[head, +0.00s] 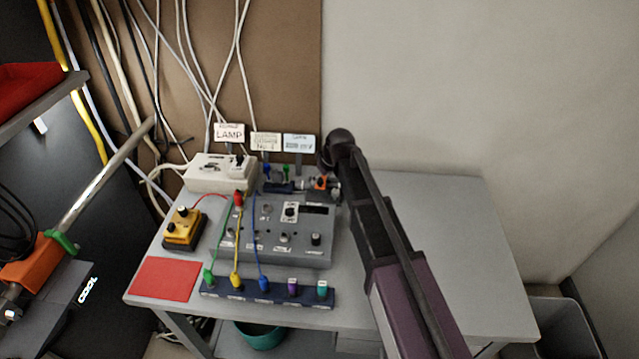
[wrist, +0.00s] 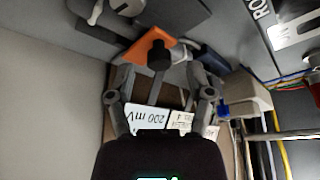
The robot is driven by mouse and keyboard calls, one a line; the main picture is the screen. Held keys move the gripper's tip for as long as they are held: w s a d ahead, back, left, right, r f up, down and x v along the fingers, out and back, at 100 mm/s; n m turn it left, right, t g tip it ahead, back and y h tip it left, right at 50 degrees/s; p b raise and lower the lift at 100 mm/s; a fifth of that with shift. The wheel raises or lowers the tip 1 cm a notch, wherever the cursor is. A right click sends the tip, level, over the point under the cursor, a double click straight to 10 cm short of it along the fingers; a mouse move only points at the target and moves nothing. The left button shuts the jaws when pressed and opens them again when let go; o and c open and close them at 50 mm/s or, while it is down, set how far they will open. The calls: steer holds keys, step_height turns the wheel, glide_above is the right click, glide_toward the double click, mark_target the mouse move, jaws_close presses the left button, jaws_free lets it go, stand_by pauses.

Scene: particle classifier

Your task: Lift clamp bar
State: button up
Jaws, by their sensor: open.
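My gripper (wrist: 160,72) is open in the wrist view, with one finger on each side. Ahead of and between the fingertips is an orange clamp piece (wrist: 142,50) with a black knob (wrist: 160,53); I cannot tell whether the fingers touch it. I take this to be the clamp bar, though no label on it is readable. In the head view the orange piece (head: 321,183) sits at the back right of the grey instrument box (head: 270,250), at the end of a short horizontal metal and dark assembly. My black wrist partly covers that corner.
Label cards stand behind the box, including LAMP (head: 229,133) and a 200 mV card (wrist: 147,118). A white power unit (head: 220,172), a yellow box (head: 183,229), a red mat (head: 166,280) and a cabled terminal strip (head: 268,291) share the table. The table's right side (head: 470,240) is clear.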

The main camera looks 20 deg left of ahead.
steer(key=shift+w+a+f+b, duration=0.15)
steer(key=shift+f+b, duration=0.15)
steer(key=shift+f, duration=0.2)
jaws_close()
steer(key=shift+a, duration=0.2)
steer(key=shift+r, duration=0.1)
